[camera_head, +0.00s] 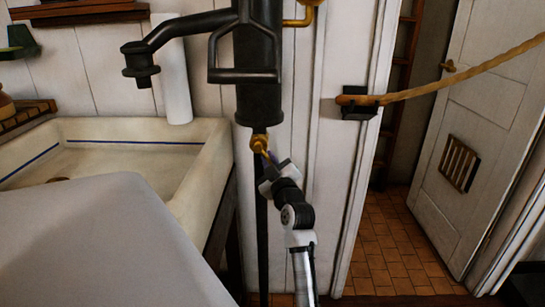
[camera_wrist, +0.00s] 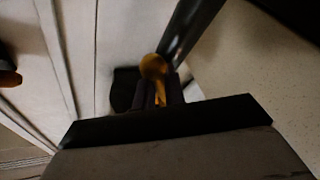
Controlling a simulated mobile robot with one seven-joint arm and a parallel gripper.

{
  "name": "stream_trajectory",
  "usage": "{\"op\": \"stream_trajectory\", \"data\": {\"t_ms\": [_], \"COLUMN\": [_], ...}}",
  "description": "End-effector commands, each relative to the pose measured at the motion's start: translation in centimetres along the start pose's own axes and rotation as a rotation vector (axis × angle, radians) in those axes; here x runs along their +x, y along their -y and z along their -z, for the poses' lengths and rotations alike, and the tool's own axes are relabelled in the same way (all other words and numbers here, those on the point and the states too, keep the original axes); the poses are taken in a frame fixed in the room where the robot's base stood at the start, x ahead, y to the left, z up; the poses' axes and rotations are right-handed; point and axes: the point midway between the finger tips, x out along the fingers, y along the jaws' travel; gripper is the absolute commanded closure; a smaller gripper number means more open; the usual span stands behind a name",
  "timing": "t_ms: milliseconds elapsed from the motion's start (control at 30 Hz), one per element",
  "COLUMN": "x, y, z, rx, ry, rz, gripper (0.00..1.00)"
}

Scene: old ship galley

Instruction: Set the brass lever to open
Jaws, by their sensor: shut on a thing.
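The brass lever (camera_head: 259,143) sits at the bottom of the black pump body (camera_head: 258,95), just above a thin dark pipe. It slants down and to the right into my gripper (camera_head: 267,163). In the wrist view the round brass end of the lever (camera_wrist: 153,66) shows, with its narrow arm running down between my fingers (camera_wrist: 160,93). My gripper is shut on that arm. The tip of the arm is hidden by the fingers, and the wrist view is dark.
A pale sink (camera_head: 215,155) stands left of the pump, with a black spout (camera_head: 140,62) above it. A rope (camera_head: 460,70) hangs from a dark wall bracket (camera_head: 358,103) on the right. A white door (camera_head: 487,130) stands open beyond a tiled floor (camera_head: 395,265).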

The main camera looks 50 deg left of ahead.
Motion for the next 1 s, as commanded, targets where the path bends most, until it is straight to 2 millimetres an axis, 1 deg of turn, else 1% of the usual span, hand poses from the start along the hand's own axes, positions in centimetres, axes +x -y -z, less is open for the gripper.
{"op": "stream_trajectory", "data": {"t_ms": [200, 567, 600, 700, 767, 1000], "x": [0.04, 0.05, 0.05, 0.05, 0.06, 0.05], "y": [0.26, 0.25, 0.25, 0.24, 0.23, 0.21], "z": [-0.16, -0.14, -0.14, -0.13, -0.11, -0.06], "rx": [0.031, 0.033, 0.033, 0.033, 0.033, 0.032], "ry": [-0.004, -0.004, -0.004, -0.004, -0.005, -0.006], "rz": [-0.011, -0.012, -0.012, -0.013, -0.013, -0.013], "gripper": [1.0, 1.0, 0.87, 0.74, 0.67, 0.67]}}
